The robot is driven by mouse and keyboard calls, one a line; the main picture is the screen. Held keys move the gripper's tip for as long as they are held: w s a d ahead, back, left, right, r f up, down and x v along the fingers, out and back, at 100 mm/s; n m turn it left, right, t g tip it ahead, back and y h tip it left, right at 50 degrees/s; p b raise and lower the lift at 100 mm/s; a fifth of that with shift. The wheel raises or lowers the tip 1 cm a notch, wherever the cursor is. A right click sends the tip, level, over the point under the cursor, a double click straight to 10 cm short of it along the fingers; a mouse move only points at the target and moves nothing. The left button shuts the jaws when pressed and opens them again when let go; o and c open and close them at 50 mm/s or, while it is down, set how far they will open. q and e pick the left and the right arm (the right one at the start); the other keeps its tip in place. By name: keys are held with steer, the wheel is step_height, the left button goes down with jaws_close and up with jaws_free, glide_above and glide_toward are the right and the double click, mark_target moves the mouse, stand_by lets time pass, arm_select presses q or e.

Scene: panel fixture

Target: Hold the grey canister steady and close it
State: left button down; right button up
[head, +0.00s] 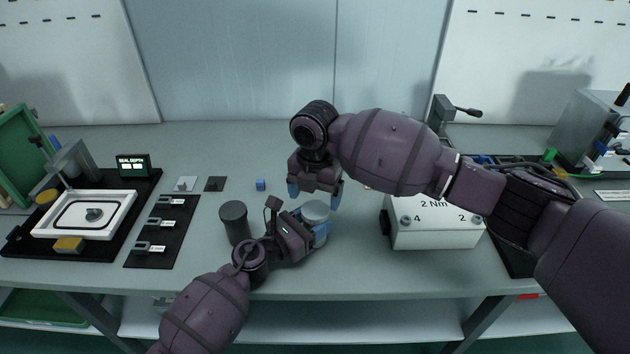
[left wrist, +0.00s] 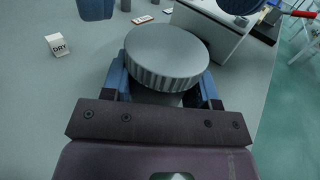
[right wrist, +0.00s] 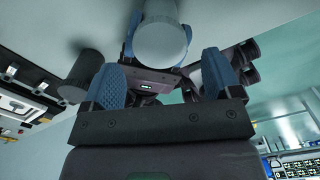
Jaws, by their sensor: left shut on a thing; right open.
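The grey canister (head: 316,211) stands upright on the bench, partly hidden by my left gripper (head: 316,228). In the left wrist view a ribbed round grey lid (left wrist: 167,52) sits on top of the canister; I cannot tell how tight it is. The left gripper's blue fingers are shut around the body just below the lid. My right gripper (head: 315,193) is open and empty, pointing down above the lid with its fingers apart. In the right wrist view the pale lid top (right wrist: 160,42) shows beyond and between its open fingers (right wrist: 162,68).
A dark grey cylinder (head: 235,222) stands left of the canister, close to my left wrist. A white box marked "2 Nm" (head: 437,230) stands to the right, under my right arm.

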mark_target(315, 209)
steer(key=shift+f, duration=1.8)
steer(key=c, duration=0.9)
steer(key=m, duration=0.3)
steer(key=shift+m, duration=0.4)
steer(key=m, duration=0.3)
steer(key=shift+c, duration=0.2)
steer(key=o, duration=1)
